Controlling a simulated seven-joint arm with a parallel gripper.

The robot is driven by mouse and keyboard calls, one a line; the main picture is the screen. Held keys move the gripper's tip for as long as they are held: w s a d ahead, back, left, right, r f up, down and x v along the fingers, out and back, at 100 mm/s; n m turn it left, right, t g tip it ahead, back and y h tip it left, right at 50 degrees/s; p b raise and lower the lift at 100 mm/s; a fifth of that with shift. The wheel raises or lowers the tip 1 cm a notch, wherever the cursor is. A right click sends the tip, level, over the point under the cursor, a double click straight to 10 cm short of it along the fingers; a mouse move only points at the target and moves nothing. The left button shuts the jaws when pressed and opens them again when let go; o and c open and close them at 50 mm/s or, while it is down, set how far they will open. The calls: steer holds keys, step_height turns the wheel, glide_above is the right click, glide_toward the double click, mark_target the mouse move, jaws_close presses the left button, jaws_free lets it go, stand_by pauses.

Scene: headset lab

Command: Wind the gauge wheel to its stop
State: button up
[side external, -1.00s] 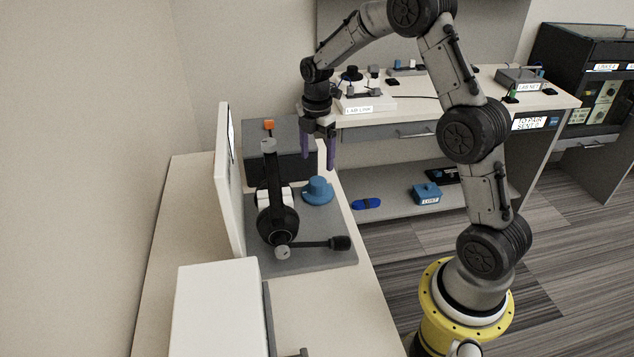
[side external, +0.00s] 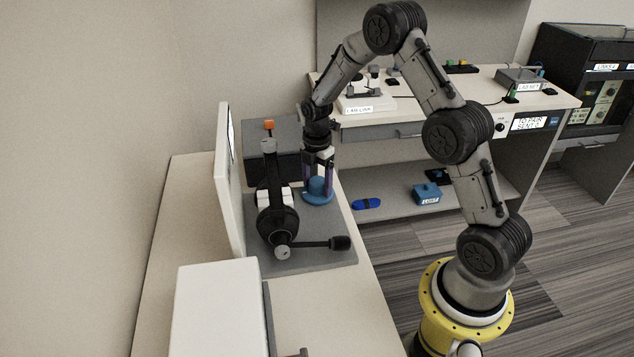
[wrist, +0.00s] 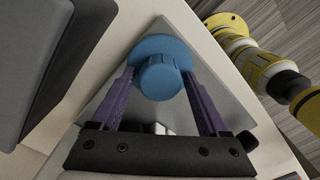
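The gauge wheel appears to be the blue ribbed knob on a round blue base (side external: 318,198), at the far right corner of a grey board (side external: 310,262). In the wrist view the blue knob (wrist: 159,78) is between my two purple fingers. My gripper (side external: 318,180) points down over it, with one finger on each side. The gripper (wrist: 158,73) is open; a narrow gap seems to show between each fingertip and the knob. Part of the knob is hidden behind the fingers in the side view.
A black headset (side external: 276,215) with a boom microphone stands on the board beside the knob. A dark grey box (side external: 262,162) is behind, and a white upright panel (side external: 226,185) is at left. A white box (side external: 215,310) is in front. A second bench (side external: 440,112) stands beyond.

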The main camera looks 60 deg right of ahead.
steer(key=c, duration=1.1)
steer(key=shift+m, duration=0.4)
steer(key=m, duration=0.4)
steer(key=shift+w+m, duration=0.1)
steer(key=shift+m, duration=0.2)
steer(key=m, duration=0.5)
steer(key=shift+r+m, duration=0.1)
steer(key=shift+m, duration=0.2)
steer(key=m, duration=0.5)
steer(key=shift+d, duration=0.15)
steer(key=m, duration=0.5)
steer(key=shift+m, duration=0.4)
